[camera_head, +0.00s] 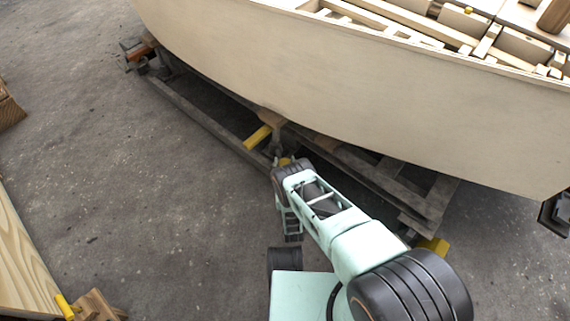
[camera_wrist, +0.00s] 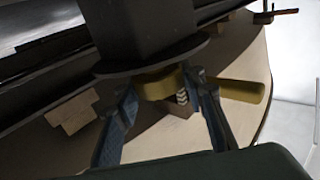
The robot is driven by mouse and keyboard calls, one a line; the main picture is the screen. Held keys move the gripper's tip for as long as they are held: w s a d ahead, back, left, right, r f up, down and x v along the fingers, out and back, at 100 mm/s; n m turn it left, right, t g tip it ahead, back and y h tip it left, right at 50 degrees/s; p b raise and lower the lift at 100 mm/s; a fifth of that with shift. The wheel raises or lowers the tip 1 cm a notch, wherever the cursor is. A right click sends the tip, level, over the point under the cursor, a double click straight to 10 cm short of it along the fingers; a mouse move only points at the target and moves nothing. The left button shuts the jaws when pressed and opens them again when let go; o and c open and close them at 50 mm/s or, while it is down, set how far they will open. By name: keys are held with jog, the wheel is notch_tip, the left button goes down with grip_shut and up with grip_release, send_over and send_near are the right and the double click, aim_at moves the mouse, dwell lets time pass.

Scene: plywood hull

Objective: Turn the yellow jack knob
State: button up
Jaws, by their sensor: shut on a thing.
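The yellow jack knob (camera_wrist: 158,84) sits under a dark round flange in the wrist view, between the two blue-grey fingers of my gripper (camera_wrist: 163,92). The fingers are closed against its two sides. In the head view only a small yellow bit of the knob (camera_head: 285,161) shows beside the end of my arm, below the hull's edge. My fingers are hidden there by my wrist. A dark post (camera_wrist: 140,30) rises from the flange in the wrist view.
The plywood hull (camera_head: 330,85) rests over a grey trailer frame (camera_head: 205,118). A yellow bar (camera_head: 257,137) juts out near the knob. Another yellow piece (camera_head: 434,245) lies to the right. Wooden planks (camera_head: 25,255) stand at left. The grey floor at left is open.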

aim_at(285, 163)
jog(key=shift+m+h, duration=0.9)
jog(key=shift+h, duration=0.6)
jog(key=o, duration=1.2)
jog(key=shift+r, duration=0.1)
jog(key=shift+r, duration=4.95)
